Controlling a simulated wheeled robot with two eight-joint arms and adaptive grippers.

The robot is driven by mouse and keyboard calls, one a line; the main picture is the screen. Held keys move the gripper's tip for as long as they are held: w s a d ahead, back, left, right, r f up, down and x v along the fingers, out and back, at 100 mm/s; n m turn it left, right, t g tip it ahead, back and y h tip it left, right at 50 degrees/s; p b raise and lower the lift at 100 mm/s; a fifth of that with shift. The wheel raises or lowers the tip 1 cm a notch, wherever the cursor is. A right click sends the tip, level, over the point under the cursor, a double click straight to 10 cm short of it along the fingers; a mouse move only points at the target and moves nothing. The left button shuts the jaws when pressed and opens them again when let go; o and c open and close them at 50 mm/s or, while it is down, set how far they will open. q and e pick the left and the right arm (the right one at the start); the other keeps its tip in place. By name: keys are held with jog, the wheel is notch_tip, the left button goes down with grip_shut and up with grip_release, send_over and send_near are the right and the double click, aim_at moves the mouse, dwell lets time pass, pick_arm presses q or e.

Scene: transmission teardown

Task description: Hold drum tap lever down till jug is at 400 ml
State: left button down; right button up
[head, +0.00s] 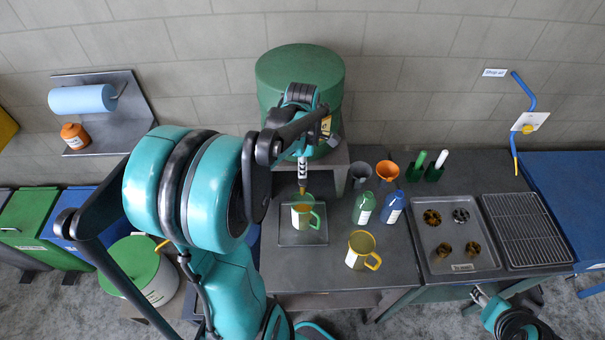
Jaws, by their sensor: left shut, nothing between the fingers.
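The green drum (300,72) stands at the back against the wall. My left gripper (302,176) is shut and empty, pointing down in front of the drum. Its tips are at the tap, which is mostly hidden behind the gripper and my arm; I cannot tell whether they touch the lever. A jug with a green handle (305,215) stands upright below on a square plate (289,238). Its liquid level is too small to read. A small amber patch shows above it. My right gripper (479,296) is at the lower right edge of the bench, small and partly hidden.
A yellow-handled jug (361,250) stands front right of the plate. A green bottle (363,208) and a blue bottle (392,209) stand behind it. An orange funnel (387,170) is further back. A tray with metal parts (437,262) and a wire rack (526,230) lie right.

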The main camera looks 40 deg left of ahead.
aim_at(303, 183)
pick_arm(q)
jog(key=shift+f, duration=1.15)
jog(key=shift+s+d+f+t+y+b, duration=0.15)
jog(key=shift+f+t+y+b, duration=0.15)
jog(key=shift+f+b, duration=0.1)
jog(key=shift+s+d+f+t+y+b, duration=0.2)
jog(key=shift+f+t+b, duration=0.1)
jog(key=shift+f+b, duration=0.1)
jog(key=shift+s+d+f+t+y+b, duration=0.1)
jog(key=shift+s+f+t+y+b, duration=0.1)
jog(key=shift+f+t+y+b, duration=0.3)
jog(key=shift+r, duration=0.1)
jog(key=shift+w, duration=0.15)
